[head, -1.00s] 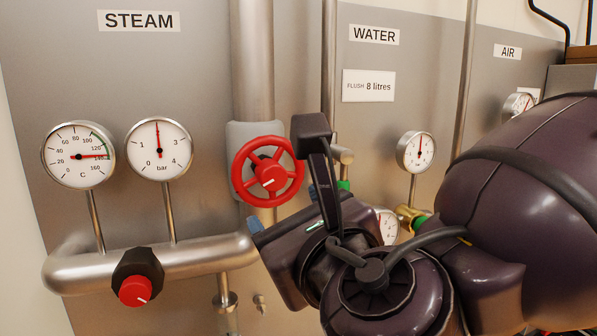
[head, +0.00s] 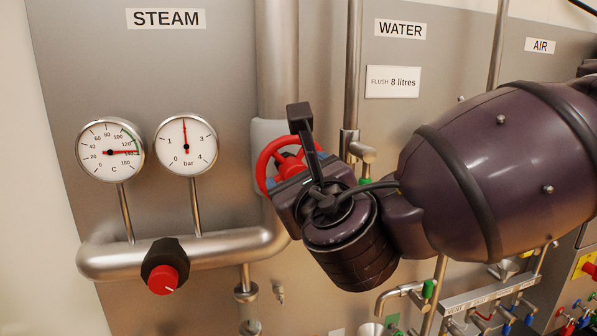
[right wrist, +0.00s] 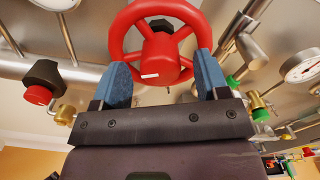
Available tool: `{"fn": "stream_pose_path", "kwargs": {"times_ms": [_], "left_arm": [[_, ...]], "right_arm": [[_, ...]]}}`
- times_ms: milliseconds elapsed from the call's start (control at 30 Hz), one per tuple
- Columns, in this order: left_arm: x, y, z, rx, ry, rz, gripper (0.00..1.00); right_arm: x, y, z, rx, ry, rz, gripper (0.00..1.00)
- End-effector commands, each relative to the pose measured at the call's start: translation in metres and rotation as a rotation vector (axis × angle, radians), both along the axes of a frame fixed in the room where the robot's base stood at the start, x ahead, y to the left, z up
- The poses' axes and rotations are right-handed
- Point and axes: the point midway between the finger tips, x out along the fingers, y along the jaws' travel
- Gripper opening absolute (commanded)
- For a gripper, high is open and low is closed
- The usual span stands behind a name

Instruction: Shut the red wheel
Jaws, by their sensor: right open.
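The red wheel (head: 272,160) is a spoked handwheel on the vertical steam pipe, partly hidden by my right gripper in the head view. In the right wrist view the red wheel (right wrist: 157,45) shows its rim, spokes and a hub with a white mark. My right gripper (right wrist: 160,78) is open, its two blue fingers standing apart on either side of the hub's lower part. The fingertips reach up to the wheel's lower rim in that view; I cannot tell whether they touch it. In the head view the right gripper's (head: 274,184) fingers are mostly hidden. My left gripper is out of view.
Left of the wheel are a temperature gauge (head: 110,150) and a pressure gauge (head: 186,142). Below them is a horizontal pipe (head: 130,260) with a red-capped black knob (head: 164,268). Right are water pipes, a tap (head: 405,296) and a valve strip (head: 490,300).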

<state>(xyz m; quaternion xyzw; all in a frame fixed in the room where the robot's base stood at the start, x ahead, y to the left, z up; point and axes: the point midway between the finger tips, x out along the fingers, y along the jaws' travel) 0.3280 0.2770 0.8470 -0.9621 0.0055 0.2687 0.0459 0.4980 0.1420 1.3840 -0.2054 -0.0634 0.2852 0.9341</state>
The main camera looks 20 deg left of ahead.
Motion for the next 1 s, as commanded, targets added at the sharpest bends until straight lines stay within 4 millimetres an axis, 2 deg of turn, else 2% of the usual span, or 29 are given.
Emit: {"fn": "stream_pose_path", "kwargs": {"times_ms": [400,700,1000], "left_arm": [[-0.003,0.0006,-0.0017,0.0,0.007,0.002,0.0],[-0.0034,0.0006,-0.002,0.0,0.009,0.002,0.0],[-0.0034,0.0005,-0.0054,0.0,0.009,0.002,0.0]], "right_arm": [[0.005,0.0035,-0.0008,-0.001,0.001,0.0,0.67],[0.0049,0.0034,-0.0006,0.0,0.0,0.001,0.21],[0.0052,0.003,-0.0014,0.028,0.021,0.001,0.19]]}}
